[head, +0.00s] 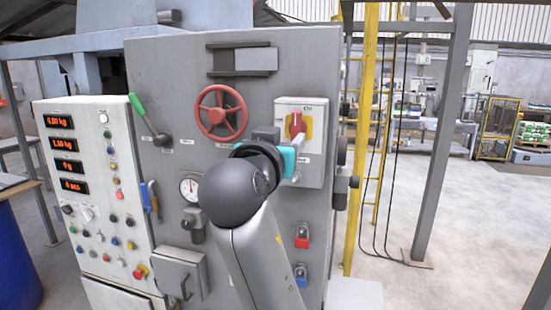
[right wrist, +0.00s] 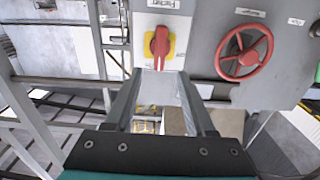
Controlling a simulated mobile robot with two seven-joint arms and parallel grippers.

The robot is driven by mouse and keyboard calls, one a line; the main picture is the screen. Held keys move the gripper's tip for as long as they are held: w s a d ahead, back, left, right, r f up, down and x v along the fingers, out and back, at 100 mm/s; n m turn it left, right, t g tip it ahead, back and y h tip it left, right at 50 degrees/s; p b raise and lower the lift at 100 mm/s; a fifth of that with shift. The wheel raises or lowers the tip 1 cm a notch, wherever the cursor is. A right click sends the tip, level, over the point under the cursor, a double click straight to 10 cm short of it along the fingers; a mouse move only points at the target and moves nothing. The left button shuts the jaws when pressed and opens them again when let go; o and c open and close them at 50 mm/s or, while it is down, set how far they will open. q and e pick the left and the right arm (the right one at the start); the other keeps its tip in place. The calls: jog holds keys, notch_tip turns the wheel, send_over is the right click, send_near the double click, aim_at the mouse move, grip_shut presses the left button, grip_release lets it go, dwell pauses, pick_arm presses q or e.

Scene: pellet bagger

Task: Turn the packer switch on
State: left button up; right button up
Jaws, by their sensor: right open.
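The packer switch (head: 296,124) is a red rotary knob on a yellow plate, on a pale box at the upper right of the grey machine. Its handle looks vertical, and a label above it in the head view seems to read "On". The switch also shows at the top centre of the right wrist view (right wrist: 160,46), which looks upside down relative to the head view. My right gripper (right wrist: 162,76) is open and empty, its two fingers pointing at the switch and apparently short of the knob. In the head view my wrist hides most of this gripper. My left gripper is not in view.
A red handwheel (head: 221,113) is left of the switch, with a green-handled lever (head: 138,106) beyond it. A pressure gauge (head: 190,188) and a red padlock (head: 302,241) sit lower. A control panel (head: 98,190) stands at left. A yellow post (head: 362,140) rises at right, with open floor beyond.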

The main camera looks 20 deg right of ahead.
jog(key=b+v, duration=0.1)
jog(key=v, duration=0.4)
jog(key=shift+s+a, duration=0.15)
jog(key=shift+s, duration=0.05)
